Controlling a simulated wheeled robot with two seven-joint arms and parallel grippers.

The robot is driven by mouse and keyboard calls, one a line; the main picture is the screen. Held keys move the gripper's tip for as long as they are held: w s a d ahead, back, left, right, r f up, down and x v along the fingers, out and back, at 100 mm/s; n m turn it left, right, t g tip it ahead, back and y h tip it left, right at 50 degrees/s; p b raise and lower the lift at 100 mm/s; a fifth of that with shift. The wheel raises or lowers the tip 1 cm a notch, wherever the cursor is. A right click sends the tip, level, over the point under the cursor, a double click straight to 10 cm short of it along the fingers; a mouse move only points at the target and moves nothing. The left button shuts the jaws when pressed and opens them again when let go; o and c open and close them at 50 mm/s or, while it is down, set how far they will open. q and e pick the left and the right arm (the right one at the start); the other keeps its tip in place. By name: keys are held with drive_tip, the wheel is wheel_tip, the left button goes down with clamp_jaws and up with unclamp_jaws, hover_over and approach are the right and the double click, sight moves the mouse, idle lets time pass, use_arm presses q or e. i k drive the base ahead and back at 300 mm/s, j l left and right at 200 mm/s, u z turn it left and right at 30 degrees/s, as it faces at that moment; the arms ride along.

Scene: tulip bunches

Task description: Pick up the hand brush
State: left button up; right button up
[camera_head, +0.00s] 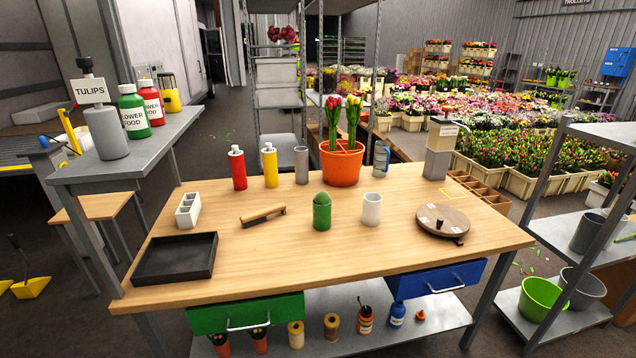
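The hand brush (263,214) lies on the left middle part of the wooden table. It has a light wooden back and handle and a dark underside, and it slants slightly up to the right. Nothing touches it. Neither of my grippers is in view.
On the wooden table (330,258), a black tray (175,258) and white divided holder (188,210) stand left of the brush. Red (237,168) and yellow (270,165) bottles and an orange tulip pot (341,165) stand behind.

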sight(249, 220)
drive_tip(key=i+j+z, duration=0.2)
drive_tip(key=i+j, duration=0.15)
drive_tip(key=j, duration=0.3)
drive_tip(key=i+j+z, duration=0.15)
drive_tip(key=j, duration=0.15)
drive_tip(key=i+j+z, duration=0.1)
drive_tip(key=j, duration=0.25)
drive_tip(key=i, duration=0.05)
